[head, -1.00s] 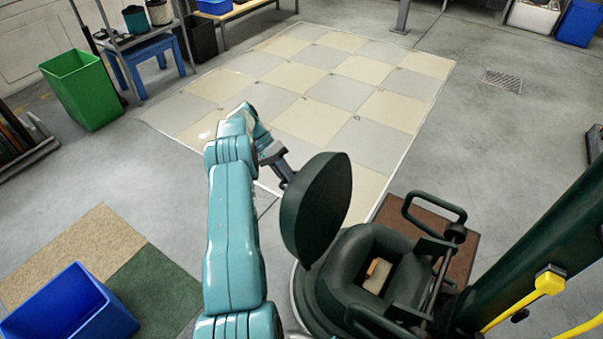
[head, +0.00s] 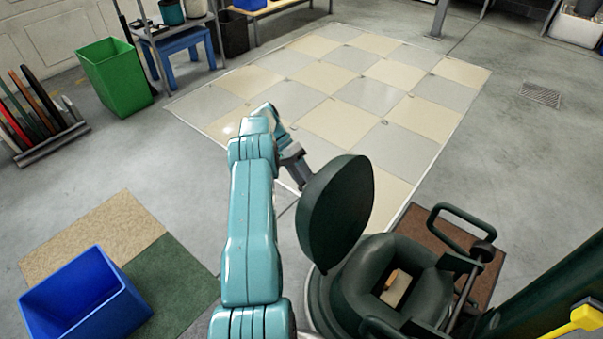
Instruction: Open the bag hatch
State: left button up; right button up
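The bag hatch (head: 337,208) is a dark green round lid. It stands tilted up, well away from the dark green machine's opening (head: 397,288), and a tan and white item shows inside. My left arm reaches in from the bottom, and its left gripper (head: 301,180) is at the lid's far upper-left edge. The fingertips are partly hidden behind the lid, so whether they grip it cannot be told. My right gripper is not in view.
A looped handle (head: 462,226) and bars stand right of the opening. A blue bin (head: 85,297) is at lower left, a green bin (head: 116,77) at upper left. The checkered floor pads (head: 345,82) beyond are clear.

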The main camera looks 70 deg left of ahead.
pick_arm(q)
jog(key=shift+s+a+r, duration=0.1)
jog(key=shift+a+r, duration=0.05)
jog(key=shift+r, duration=0.05)
dwell(0.3)
notch_tip(320, 180, up, 20)
jog(key=p, duration=0.6)
jog(key=shift+p, duration=0.35)
